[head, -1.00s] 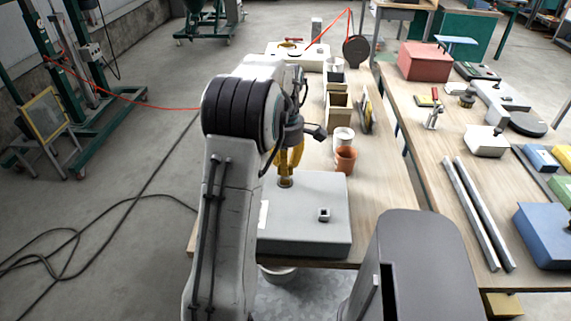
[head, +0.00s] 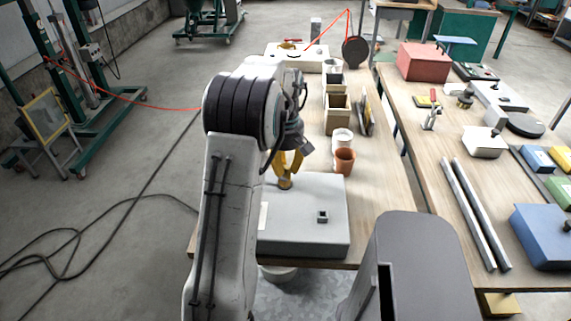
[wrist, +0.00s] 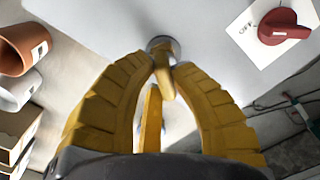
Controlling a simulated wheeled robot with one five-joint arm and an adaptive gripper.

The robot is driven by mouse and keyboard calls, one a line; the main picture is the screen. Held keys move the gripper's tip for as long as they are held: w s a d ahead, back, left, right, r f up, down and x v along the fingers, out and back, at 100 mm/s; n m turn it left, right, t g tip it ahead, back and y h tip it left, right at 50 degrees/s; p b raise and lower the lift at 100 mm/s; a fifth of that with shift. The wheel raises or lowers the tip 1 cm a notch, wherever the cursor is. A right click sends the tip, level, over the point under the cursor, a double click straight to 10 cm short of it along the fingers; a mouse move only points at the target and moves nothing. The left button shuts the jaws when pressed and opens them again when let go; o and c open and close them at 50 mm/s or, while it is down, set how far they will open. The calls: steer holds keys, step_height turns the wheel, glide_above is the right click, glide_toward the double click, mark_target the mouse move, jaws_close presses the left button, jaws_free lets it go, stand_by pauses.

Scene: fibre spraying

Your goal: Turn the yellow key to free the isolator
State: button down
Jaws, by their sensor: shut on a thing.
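The yellow key (wrist: 164,82) stands in a round silver lock (wrist: 163,46) on top of the grey box (head: 318,190). My gripper (wrist: 164,66) has yellow fingers, with the key between their tips in the wrist view. It is shut on the key. In the head view my gripper (head: 286,178) reaches down to the box top, and its fingers hide the key. The isolator, a red rotary knob (wrist: 284,27) on a white plate marked OFF, shows in the wrist view. In the head view my arm hides the knob.
A small square fitting (head: 322,217) sits on the box top. An orange pot (head: 344,161), a white pot (head: 342,138) and wooden bins (head: 338,118) stand behind the box. Two metal bars (head: 476,213) lie on the right-hand table. Cables lie on the floor at left.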

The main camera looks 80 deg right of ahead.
steer(key=m, duration=0.3)
steer(key=shift+w, duration=0.1)
steer(key=c, duration=1.3)
jaws_free()
steer(key=shift+w+d+f, duration=0.1)
steer(key=shift+o, duration=1)
step_height(320, 180, up, 12)
